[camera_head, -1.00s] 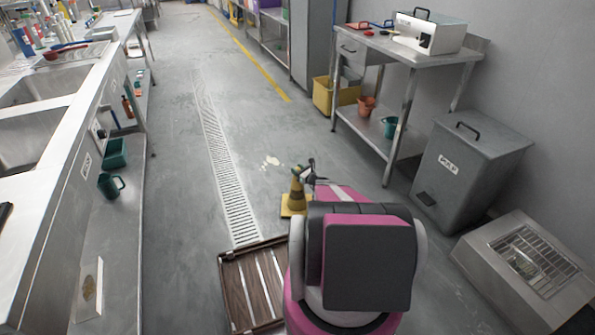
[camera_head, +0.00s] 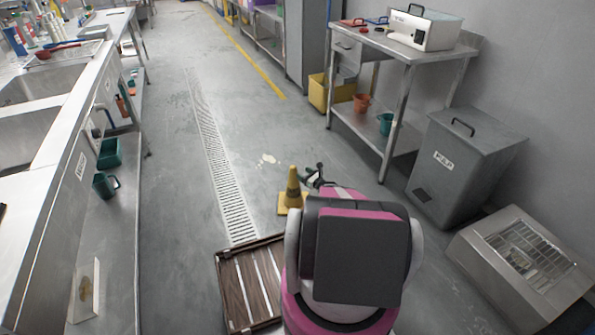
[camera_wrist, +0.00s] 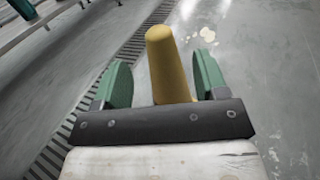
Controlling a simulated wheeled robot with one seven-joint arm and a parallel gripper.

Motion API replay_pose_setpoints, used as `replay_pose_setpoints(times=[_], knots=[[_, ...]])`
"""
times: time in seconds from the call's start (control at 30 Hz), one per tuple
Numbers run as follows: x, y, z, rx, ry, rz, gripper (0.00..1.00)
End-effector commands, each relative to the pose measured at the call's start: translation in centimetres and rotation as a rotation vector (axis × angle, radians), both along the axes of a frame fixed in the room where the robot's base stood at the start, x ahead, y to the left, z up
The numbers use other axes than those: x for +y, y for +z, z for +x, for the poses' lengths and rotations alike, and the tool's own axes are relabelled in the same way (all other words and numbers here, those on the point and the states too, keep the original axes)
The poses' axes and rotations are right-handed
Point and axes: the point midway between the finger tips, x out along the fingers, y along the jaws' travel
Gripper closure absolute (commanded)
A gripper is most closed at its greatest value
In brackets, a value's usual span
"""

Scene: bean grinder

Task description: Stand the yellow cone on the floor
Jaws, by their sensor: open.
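The yellow cone (camera_head: 292,188) stands upright on its square base on the grey floor, just beyond my arm in the head view. In the wrist view the cone (camera_wrist: 168,62) rises between the two green fingers of my gripper (camera_wrist: 160,80), with a gap on each side. My gripper (camera_head: 314,176) is open and shows just right of the cone in the head view. In the wrist view the gripper's dark body hides the lower part of the cone.
A brown slatted wooden crate (camera_head: 222,285) lies on the floor in front. A floor drain (camera_head: 222,180) runs left of the cone. A grey bin (camera_head: 462,165) and a metal box (camera_head: 475,250) stand at right. Sink counters line the left.

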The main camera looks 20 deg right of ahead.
Motion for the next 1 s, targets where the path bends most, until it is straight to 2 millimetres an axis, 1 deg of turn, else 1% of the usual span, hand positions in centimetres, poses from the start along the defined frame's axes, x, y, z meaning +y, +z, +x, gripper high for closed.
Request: replay_pose_setpoints(times=[0.03,0.1,0.2,0.3,0.37,0.47,0.57,0.6,0.67,0.7,0.77,0.8,0.87,0.9,0.97,1.0], knots=[[-0.3,0.1,-1.0,0.001,-0.002,0.000,0.34],[-0.8,0.1,-2.0,0.000,-0.002,0.001,0.34],[-1.3,0.1,-2.9,0.000,-0.001,0.000,0.34],[-1.5,0.1,-3.5,0.000,0.001,-0.001,0.34],[-1.2,0.4,-3.7,-0.001,0.011,-0.012,0.34],[0.6,1.5,-3.9,-0.002,0.063,-0.066,0.34],[4.0,3.7,-4.2,-0.008,0.167,-0.179,0.34],[5.7,4.7,-4.5,-0.011,0.220,-0.238,0.34],[8.4,6.2,-5.0,-0.021,0.311,-0.336,0.34],[10.3,7.2,-5.6,-0.029,0.374,-0.404,0.34],[12.9,8.8,-6.5,-0.044,0.473,-0.513,0.34],[14.7,9.7,-7.3,-0.057,0.544,-0.588,0.34],[17.3,11.3,-8.6,-0.080,0.657,-0.706,0.34],[18.9,12.2,-9.7,-0.098,0.733,-0.786,0.34],[21.0,13.6,-11.3,-0.126,0.849,-0.907,0.34],[22.2,14.5,-12.5,-0.147,0.926,-0.988,0.34]])
